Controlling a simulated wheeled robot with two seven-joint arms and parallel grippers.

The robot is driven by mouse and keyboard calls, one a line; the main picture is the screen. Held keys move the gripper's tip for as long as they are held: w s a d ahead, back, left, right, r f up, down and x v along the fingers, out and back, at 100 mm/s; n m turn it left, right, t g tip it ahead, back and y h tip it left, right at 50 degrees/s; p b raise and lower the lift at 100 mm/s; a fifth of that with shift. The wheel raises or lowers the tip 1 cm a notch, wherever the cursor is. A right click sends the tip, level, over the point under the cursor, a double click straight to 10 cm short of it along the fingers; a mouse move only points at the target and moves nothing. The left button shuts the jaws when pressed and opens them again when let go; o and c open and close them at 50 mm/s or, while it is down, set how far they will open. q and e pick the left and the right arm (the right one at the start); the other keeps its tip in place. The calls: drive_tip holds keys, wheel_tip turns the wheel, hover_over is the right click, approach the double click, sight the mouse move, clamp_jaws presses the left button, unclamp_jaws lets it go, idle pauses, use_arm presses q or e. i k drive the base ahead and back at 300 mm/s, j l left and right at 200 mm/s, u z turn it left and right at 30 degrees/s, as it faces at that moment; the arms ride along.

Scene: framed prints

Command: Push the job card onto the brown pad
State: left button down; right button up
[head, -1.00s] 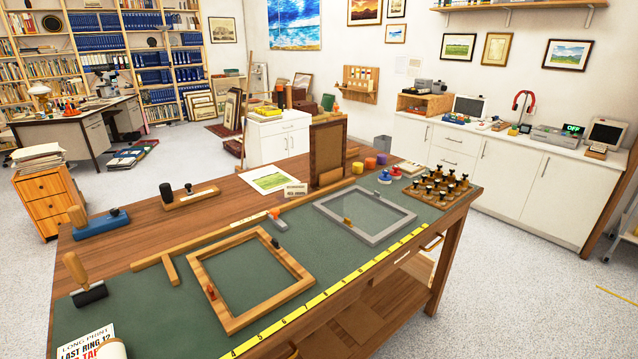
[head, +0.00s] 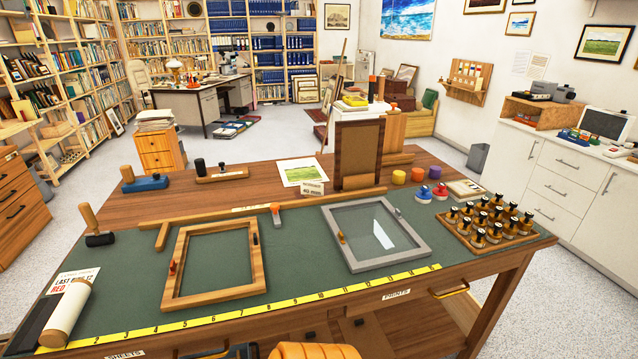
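A white printed card (head: 76,280) with black and red lettering lies flat at the left front of the green-topped bench (head: 300,240). A pale roll (head: 67,314) lies over its lower part and hides some of the text. I cannot tell for sure that it is the job card. A smaller white label card (head: 312,188) stands near the bench's middle, by a landscape print (head: 302,172). No flat brown pad is clearly recognisable; a brown framed board (head: 360,150) stands upright behind the mat. Neither of my grippers shows in the head view.
A wooden frame (head: 182,260) and a grey glazed frame (head: 413,238) lie on the mat. A yellow ruler (head: 240,316) runs along the front edge. A tray of stampers (head: 460,230) stands at right. Green mat between card and wooden frame is clear.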

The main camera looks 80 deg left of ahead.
sight(311, 189)
drive_tip(key=i+l+u, duration=0.15)
drive_tip(key=u, duration=0.35)
drive_tip(key=i+l+u, duration=0.3)
drive_tip(key=u, duration=0.15)
drive_tip(key=i+l+u, duration=0.15)
drive_tip(key=l+u, duration=0.15)
drive_tip(key=u, duration=0.2)
drive_tip(key=i+l+u, duration=0.1)
drive_tip(key=l+u, duration=0.4)
drive_tip(key=j, duration=0.1)
